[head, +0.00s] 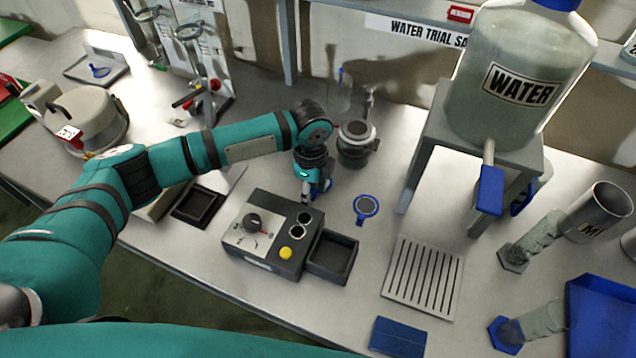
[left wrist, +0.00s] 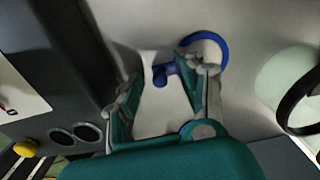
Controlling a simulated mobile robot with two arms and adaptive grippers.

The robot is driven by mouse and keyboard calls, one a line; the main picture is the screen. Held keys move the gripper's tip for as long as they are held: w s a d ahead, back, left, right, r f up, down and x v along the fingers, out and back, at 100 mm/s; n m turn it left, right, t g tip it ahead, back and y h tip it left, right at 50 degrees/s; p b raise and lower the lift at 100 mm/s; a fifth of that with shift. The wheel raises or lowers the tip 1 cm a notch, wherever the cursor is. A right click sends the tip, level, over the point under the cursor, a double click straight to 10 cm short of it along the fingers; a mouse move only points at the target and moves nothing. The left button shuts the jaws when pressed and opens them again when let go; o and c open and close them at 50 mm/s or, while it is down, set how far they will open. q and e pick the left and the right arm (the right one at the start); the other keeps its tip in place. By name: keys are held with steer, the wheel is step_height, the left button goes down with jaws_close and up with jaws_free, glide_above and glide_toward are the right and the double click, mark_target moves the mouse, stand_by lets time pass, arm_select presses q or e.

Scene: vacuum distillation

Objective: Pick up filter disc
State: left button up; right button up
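A blue ring with a short handle (left wrist: 163,74) shows there beyond and between the fingertips. I cannot tell whether this ring is the same disc or whether a finger touches it. My right gripper is out of view.
A control box (head: 257,225) with an open dark tray (head: 331,256) stands in front of the gripper. A water tank (head: 525,75) on a stand and a slotted plate (head: 424,277) are to the right.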

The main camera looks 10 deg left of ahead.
arm_select(q)
jaws_close()
